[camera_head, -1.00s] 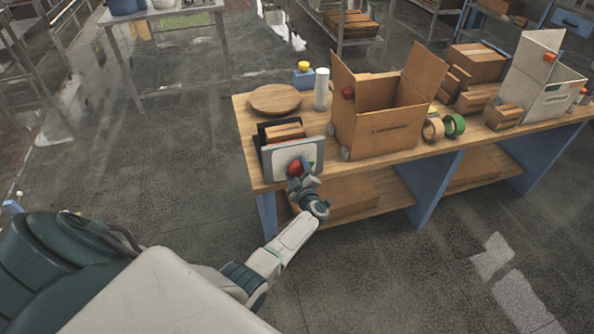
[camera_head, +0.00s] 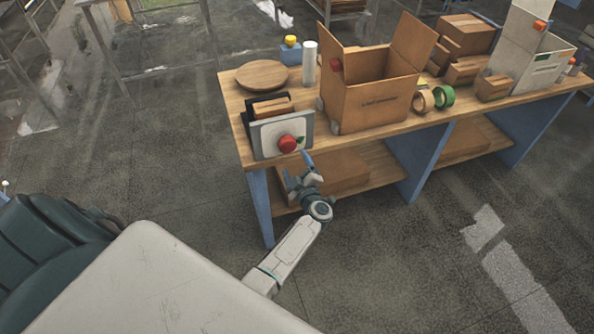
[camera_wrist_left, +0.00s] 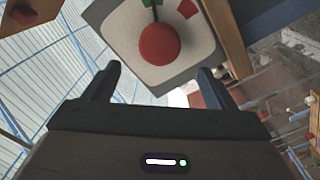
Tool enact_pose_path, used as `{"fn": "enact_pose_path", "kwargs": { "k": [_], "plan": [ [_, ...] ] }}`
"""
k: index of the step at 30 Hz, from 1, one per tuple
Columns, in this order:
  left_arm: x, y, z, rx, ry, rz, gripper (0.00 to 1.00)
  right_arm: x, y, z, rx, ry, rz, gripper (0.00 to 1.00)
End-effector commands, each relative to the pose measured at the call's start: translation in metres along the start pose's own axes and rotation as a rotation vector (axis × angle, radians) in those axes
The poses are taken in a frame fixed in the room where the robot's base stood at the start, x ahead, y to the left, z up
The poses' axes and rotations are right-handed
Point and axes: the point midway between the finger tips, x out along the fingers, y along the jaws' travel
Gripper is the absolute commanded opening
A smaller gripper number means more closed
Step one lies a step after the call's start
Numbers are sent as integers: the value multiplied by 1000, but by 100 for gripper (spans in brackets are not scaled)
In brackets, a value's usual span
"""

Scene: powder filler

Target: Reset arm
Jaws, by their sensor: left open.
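My left gripper (camera_head: 298,170) is open and empty, just in front of the table's near left corner. A grey and white panel (camera_head: 266,137) stands there with a round red knob (camera_head: 287,144) on its face and a small green mark beside it. In the left wrist view the red knob (camera_wrist_left: 158,45) is ahead, past the two spread fingers (camera_wrist_left: 160,88), with clear space between. The fingers do not touch it. My right gripper is in neither view.
The wooden table (camera_head: 232,95) holds an open cardboard box (camera_head: 380,106), a round wooden board (camera_head: 262,75), a white cylinder (camera_head: 309,63), tape rolls (camera_head: 443,96) and several smaller boxes. A lower shelf (camera_head: 388,178) holds cardboard. The floor in front is clear.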

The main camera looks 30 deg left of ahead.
Motion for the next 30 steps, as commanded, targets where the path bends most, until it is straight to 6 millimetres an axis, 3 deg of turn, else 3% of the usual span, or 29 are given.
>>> {"fn": "enact_pose_path", "kwargs": {
  "k": [5,21,23,26,30],
  "plan": [
    [-11,0,0,-1,1,0,78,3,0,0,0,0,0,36],
    [-12,-5,3,13,-9,8,78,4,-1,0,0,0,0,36],
    [-16,-16,12,48,-34,31,78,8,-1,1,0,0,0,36],
    [-30,-53,39,158,-127,101,78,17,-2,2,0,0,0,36],
    [-70,-133,89,370,-347,208,78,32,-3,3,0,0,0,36]
  ]
}}
